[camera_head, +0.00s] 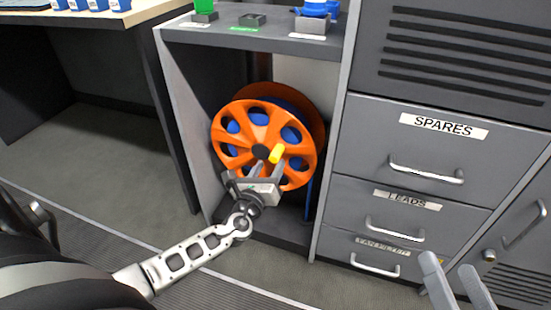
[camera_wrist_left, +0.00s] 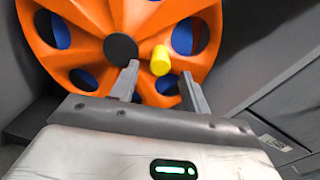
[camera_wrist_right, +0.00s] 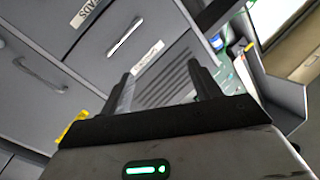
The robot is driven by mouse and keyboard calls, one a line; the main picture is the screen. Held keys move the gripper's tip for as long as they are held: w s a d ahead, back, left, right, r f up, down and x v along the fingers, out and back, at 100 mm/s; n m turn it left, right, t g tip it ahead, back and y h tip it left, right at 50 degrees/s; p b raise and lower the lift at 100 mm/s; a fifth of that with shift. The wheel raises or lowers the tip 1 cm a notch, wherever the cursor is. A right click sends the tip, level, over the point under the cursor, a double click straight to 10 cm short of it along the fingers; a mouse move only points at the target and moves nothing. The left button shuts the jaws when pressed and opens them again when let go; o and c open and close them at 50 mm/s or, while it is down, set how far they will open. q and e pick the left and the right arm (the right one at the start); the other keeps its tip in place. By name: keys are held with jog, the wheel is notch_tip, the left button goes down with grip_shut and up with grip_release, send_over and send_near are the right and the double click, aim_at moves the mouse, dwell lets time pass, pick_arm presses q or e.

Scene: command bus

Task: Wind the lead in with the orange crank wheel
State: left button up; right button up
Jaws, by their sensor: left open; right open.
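The orange crank wheel (camera_head: 240,113) stands upright in an open grey cabinet bay, with a dark hub and a yellow handle (camera_head: 276,153) to the right of the hub. The blue lead (camera_head: 289,135) shows through the wheel's holes. My left gripper (camera_head: 265,172) is open in front of the wheel. In the left wrist view the yellow handle (camera_wrist_left: 160,60) appears between its fingertips (camera_wrist_left: 160,74); I cannot tell whether they touch it. My right gripper (camera_head: 449,265) is open and empty at the lower right, with the drawers behind its fingers (camera_wrist_right: 162,72).
Grey drawers labelled SPARES (camera_head: 434,143), LEADS (camera_head: 402,206) and FAN FILTER (camera_head: 385,243) stand right of the bay, with protruding handles. A shelf (camera_head: 275,43) with small items tops the bay. A desk (camera_head: 140,14) with blue-and-white items is at upper left. Floor is clear below it.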

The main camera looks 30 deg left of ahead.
aim_at(273, 160)
pick_arm(q)
jog(key=shift+b+x, duration=0.55)
jog(key=shift+x, duration=2.2)
pick_arm(e)
jog(key=shift+w+d+r+n+t+y, duration=0.15)
jog(key=shift+w+r+n+t, duration=0.25)
jog(key=shift+r, duration=0.25)
jog(key=shift+w+d+r+n+t+y, duration=0.15)
jog(key=shift+w+r+n+t, duration=0.2)
jog(key=shift+r, duration=0.25)
